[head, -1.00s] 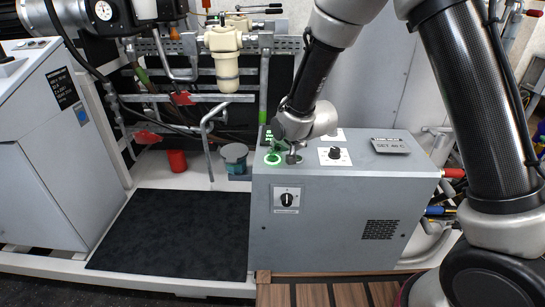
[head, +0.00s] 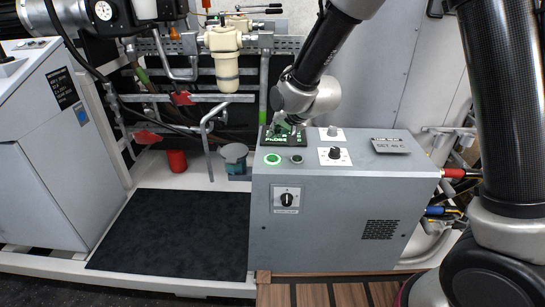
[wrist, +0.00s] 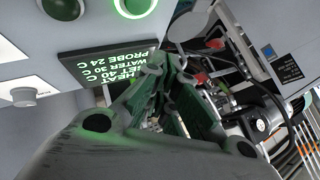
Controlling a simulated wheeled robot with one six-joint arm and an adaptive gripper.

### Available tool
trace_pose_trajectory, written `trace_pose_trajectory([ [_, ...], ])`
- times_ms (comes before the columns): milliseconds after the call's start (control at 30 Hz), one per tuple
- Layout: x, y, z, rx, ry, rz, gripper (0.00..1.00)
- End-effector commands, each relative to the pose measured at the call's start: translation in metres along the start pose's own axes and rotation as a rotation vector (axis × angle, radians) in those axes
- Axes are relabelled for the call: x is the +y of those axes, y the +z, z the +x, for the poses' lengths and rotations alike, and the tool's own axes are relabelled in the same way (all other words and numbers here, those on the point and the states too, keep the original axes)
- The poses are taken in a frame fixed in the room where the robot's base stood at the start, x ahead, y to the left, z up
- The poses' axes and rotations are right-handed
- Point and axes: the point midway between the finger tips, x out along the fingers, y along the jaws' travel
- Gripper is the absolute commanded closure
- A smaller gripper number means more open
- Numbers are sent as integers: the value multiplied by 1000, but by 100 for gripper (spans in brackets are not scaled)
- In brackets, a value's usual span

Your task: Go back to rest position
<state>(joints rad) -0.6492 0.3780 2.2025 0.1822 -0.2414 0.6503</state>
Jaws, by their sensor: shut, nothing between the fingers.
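My gripper (head: 288,128) is shut and empty. It is above the back left of the grey control box (head: 330,228), in front of the small dark display (head: 268,139), which it partly hides. In the wrist view the closed fingers (wrist: 170,65) lie beside the display (wrist: 108,62), whose upside-down green text includes SET 40 C, WATER 20 C and PROBE 24 C. A green-lit round button (head: 273,159) and a dark button (head: 296,159) sit on the box top, clear of the gripper.
A black knob (head: 335,153) and a plate marked SET 40 C (head: 390,146) are on the box top. Pipes and a cream filter housing (head: 224,58) stand behind. A red cup (head: 177,161) and a teal-sided container (head: 236,160) stand left. A black mat (head: 170,230) is bare.

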Motion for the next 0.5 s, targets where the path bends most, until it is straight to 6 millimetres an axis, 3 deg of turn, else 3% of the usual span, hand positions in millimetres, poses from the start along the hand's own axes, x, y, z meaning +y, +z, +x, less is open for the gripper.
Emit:
trace_pose_trajectory([
  [400,0,1,0,-2,2,-15,100],
  [500,11,14,0,-62,43,-81,100],
])
